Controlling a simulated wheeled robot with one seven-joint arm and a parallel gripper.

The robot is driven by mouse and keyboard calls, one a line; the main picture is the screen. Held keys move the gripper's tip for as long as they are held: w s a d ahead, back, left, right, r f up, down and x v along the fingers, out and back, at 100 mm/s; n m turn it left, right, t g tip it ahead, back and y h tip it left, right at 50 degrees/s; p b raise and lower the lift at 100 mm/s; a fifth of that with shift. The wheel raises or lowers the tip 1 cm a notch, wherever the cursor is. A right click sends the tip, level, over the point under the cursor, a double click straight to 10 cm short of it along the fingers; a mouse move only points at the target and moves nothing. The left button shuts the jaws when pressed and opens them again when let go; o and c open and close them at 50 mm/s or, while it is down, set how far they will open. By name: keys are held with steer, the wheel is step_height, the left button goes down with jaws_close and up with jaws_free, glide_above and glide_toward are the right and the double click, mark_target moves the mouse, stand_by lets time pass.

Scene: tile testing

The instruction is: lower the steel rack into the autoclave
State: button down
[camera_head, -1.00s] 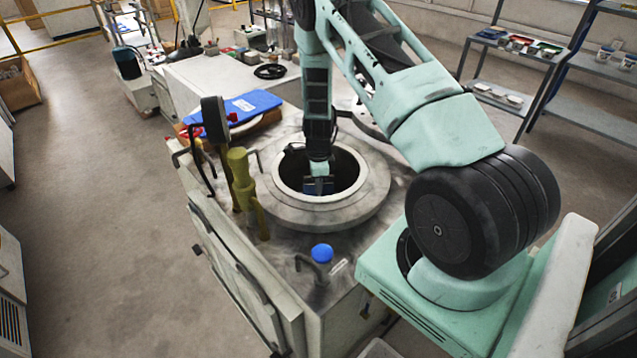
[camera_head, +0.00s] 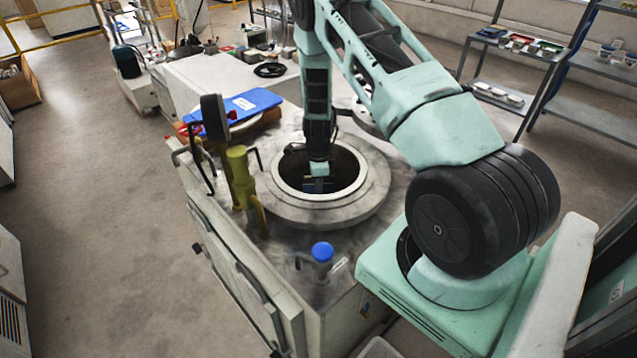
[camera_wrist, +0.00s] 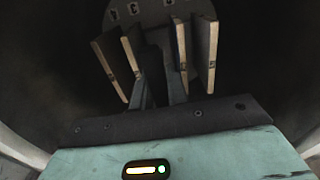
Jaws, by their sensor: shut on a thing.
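The autoclave (camera_head: 283,207) is a steel vessel with a wide round mouth and a pale rim, open at the top. My gripper (camera_wrist: 163,55) points down inside the mouth; in the head view only its teal body (camera_head: 319,169) shows clearly. In the wrist view the dark fingers are shut on the steel rack (camera_wrist: 125,14), whose grey round plate carries numbers. Several pale tiles (camera_wrist: 118,68) stand in the rack on both sides of the fingers. The grip point and the rack's underside are hidden. In the head view the rack is barely visible in the dark mouth.
A yellow-green valve fitting (camera_head: 240,175) and a blue-capped fitting (camera_head: 322,252) stand beside the mouth. A blue board (camera_head: 235,106) lies behind, left of the mouth.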

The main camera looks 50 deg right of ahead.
stand_by(0.3)
steer(key=c, duration=1.4)
jaws_free()
steer(key=shift+c, duration=0.2)
steer(key=shift+o, duration=0.7)
step_height(320, 180, up, 20)
steer(key=p, duration=1.5)
steer(key=shift+f, duration=0.1)
